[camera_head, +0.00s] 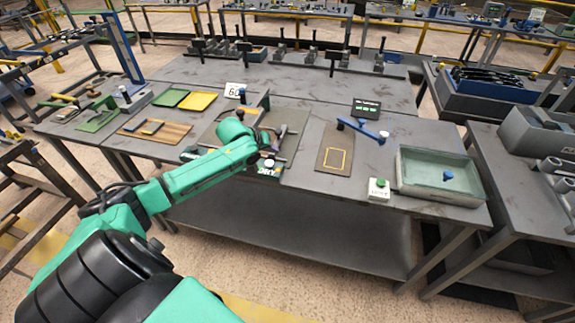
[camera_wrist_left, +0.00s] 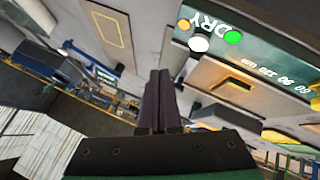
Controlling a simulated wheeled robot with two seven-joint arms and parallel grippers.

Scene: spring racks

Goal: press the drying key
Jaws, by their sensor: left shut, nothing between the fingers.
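A dark green panel lettered DRY (camera_wrist_left: 262,62) lies at the upper right of the left wrist view. Near its lettering are a green round spot (camera_wrist_left: 233,36), a white round key (camera_wrist_left: 199,44) and a small orange round spot (camera_wrist_left: 184,24). I cannot tell for sure which one is the drying key. The panel's front edge (camera_head: 268,171) shows in the head view at the table's front, partly hidden by my arm. My left gripper (camera_wrist_left: 160,74) is shut and empty, with its fingertips beside the panel, apart from the white key. My right gripper is not in view.
A white box with a green button (camera_head: 378,189) stands at the table's front, right of the panel. A clear tray (camera_head: 445,192) is further right. A brown board with a yellow outline (camera_head: 335,160) lies between. A sign reading 60 (camera_head: 235,90) stands behind.

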